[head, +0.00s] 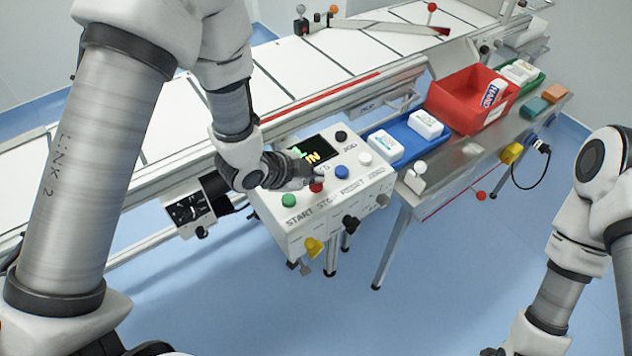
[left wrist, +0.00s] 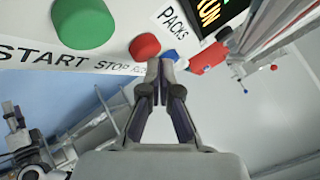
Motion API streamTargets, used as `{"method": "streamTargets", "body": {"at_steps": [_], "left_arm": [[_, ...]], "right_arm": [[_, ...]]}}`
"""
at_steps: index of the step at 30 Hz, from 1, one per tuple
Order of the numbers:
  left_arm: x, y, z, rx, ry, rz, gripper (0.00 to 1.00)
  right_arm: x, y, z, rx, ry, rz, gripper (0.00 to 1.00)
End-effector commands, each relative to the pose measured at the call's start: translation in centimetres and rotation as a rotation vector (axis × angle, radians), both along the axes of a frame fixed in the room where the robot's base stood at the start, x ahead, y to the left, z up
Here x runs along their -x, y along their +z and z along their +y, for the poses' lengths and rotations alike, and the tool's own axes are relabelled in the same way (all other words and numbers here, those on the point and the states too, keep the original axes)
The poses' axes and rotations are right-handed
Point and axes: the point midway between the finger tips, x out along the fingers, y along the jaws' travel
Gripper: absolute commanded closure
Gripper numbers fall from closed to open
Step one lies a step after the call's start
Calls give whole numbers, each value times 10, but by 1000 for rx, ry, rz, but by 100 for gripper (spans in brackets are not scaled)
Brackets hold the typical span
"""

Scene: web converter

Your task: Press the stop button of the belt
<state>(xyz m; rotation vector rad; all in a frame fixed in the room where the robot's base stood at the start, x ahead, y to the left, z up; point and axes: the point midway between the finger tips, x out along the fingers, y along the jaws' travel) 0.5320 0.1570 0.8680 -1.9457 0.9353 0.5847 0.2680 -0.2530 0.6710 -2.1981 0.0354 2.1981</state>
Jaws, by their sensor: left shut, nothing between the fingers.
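The control box (head: 330,212) has a row of buttons with printed labels. The red stop button (head: 316,188) sits between the green start button (head: 288,200) and a blue button (head: 342,172). My left gripper (head: 318,176) is shut and empty, with its tips just above the red button. In the left wrist view the shut fingertips (left wrist: 163,65) are beside the red button (left wrist: 145,47), toward the blue one (left wrist: 171,55). I cannot tell whether they touch it. My right gripper is not in view.
A conveyor belt (head: 285,72) with white panels runs behind the box. On the table to the right are a blue tray (head: 392,152) with white packs, a red bin (head: 455,98) and a green tray (head: 530,82). White and black buttons are also on the box.

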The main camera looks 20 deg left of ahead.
Motion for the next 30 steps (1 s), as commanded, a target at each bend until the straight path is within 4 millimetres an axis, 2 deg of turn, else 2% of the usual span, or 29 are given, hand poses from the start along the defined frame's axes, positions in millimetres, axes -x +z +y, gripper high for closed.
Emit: {"method": "streamTargets", "body": {"at_steps": [30], "left_arm": [[0, -12, 0, 0, 0, 0, 100]], "right_arm": [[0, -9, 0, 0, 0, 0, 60]]}}
